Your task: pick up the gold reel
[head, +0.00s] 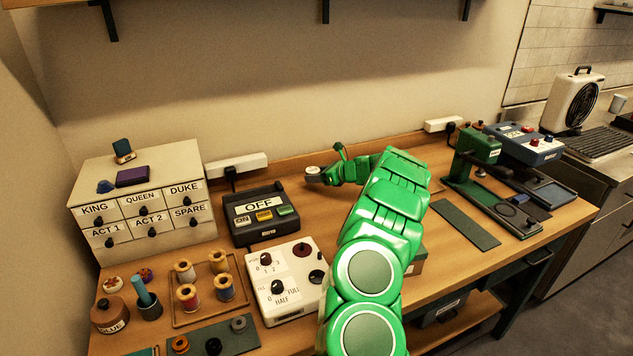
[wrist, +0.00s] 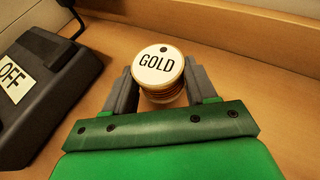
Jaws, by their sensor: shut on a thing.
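The gold reel (wrist: 158,68) has a white round top that reads GOLD, with gold-coloured sides below it. In the wrist view my gripper (wrist: 160,88) has one grey finger on each side of the reel and is shut on it. In the head view the reel's pale top (head: 313,170) shows at the end of my green arm, near the back of the table. My gripper (head: 318,176) there is small and partly hidden. I cannot tell whether the reel touches the table.
The OFF box (head: 262,212) stands left of my gripper, and the white dial box (head: 285,280) is nearer. A drawer cabinet (head: 140,200) and a rack of thread reels (head: 205,285) are further left. A green press (head: 480,150) stands right. The wall is close behind.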

